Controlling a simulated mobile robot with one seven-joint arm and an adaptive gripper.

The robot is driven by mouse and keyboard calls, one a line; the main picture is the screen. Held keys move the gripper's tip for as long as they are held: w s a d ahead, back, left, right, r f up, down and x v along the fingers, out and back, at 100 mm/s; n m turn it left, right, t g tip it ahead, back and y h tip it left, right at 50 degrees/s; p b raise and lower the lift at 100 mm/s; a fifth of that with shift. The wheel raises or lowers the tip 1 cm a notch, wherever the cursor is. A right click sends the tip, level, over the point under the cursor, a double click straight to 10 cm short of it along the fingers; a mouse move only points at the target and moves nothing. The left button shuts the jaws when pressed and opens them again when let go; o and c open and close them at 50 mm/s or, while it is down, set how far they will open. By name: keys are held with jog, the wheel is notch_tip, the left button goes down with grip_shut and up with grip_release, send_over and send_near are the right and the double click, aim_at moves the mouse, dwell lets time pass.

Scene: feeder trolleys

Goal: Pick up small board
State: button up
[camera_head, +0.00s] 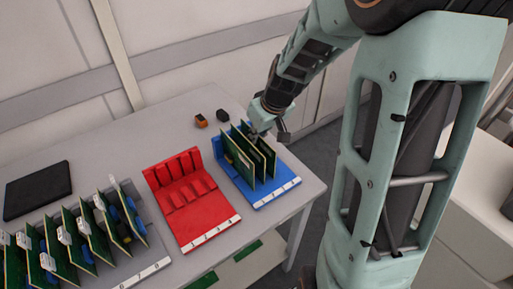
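Several small green boards (239,157) stand upright side by side in the slots of a blue holder (284,188) near the right end of the table. My gripper (265,133) is at the back right end of these boards, close to the rearmost one. Its fingers are small and partly hidden by the boards and my wrist. I cannot tell whether it touches or grips a board.
An empty red holder (222,227) with numbered slots stands left of the blue one. Larger boards (97,238) stand in a grey holder (157,256) at the front left. A black flat pad (38,190) and small orange (201,121) and black (222,115) blocks lie on the table (130,150).

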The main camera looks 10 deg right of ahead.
jog(key=shift+f+b, duration=0.25)
jog(key=shift+b, duration=0.15)
dwell(0.4)
grip_shut()
jog(key=shift+r+p, duration=0.25)
jog(key=shift+p, duration=0.05)
notch_tip(320, 180, up, 18)
jog(key=p, duration=0.2)
dwell(0.4)
dwell(0.5)
